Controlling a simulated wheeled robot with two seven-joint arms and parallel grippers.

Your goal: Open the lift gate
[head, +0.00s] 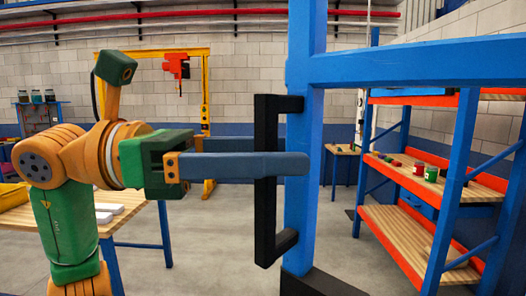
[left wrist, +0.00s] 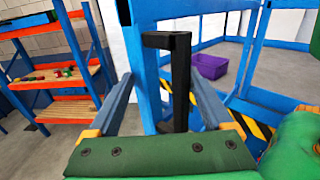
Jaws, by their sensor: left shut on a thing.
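The lift gate (head: 305,70) is a blue metal frame with a thick upright post and a top bar running right. A black upright handle (head: 266,130) is fixed to its post. My left gripper (head: 285,160) reaches in from the left at about mid-height of the handle, with one finger in front of it and the other behind. It is shut on the handle. In the left wrist view the black handle (left wrist: 181,85) stands between the two grey-blue fingers, against the blue post. The far fingertip is partly hidden in the head view. My right gripper is not in view.
A blue and orange shelf rack (head: 440,180) with small items stands behind the gate at the right. A wooden-topped table (head: 140,205) is at the left. A yellow frame carries a red hoist (head: 177,66). A purple crate (left wrist: 212,66) sits beyond the blue frames.

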